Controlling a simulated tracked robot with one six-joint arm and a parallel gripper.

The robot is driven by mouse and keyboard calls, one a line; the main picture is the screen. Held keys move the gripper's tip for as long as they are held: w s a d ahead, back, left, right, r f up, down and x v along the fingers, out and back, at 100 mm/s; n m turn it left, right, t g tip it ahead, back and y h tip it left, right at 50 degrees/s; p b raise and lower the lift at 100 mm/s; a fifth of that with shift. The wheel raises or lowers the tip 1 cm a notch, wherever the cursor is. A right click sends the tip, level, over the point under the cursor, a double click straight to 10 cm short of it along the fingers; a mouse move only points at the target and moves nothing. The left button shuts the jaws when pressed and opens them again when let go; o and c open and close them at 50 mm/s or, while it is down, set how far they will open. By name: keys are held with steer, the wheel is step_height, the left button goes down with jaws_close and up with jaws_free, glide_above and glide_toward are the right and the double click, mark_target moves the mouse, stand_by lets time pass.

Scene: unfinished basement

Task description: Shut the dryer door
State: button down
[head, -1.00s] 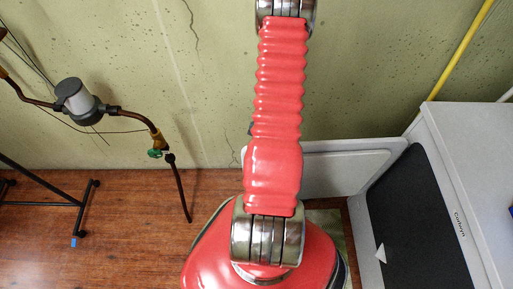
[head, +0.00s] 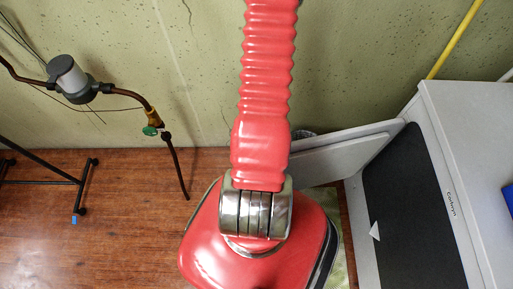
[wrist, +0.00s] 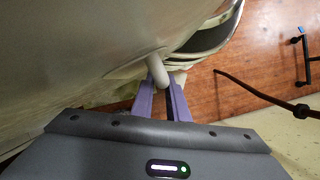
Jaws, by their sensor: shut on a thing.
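The dryer (head: 480,160) is a white box at the right in the head view, with a dark front panel (head: 410,200). Its white door (head: 335,158) stands open, reaching left from the dryer's far end near the wall. My red arm hides part of the door. My gripper is out of sight in the head view. In the wrist view, my gripper (wrist: 163,88), with purple fingers, is shut on a white peg-like handle (wrist: 157,68) on a broad white surface (wrist: 75,55), which appears to be the door.
A stained green wall stands close behind the door. A pipe with a grey fitting (head: 68,76) and a thin black stand (head: 60,175) are at the left. A yellow pipe (head: 455,40) runs up behind the dryer. Wooden floor (head: 110,235) is open at the left.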

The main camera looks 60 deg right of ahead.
steer(key=c, duration=1.7)
jaws_free()
steer(key=shift+a, duration=0.1)
steer(key=shift+r, duration=0.15)
steer(key=shift+v, duration=6.75)
steer(key=shift+w, duration=0.1)
steer(key=shift+c, duration=0.5)
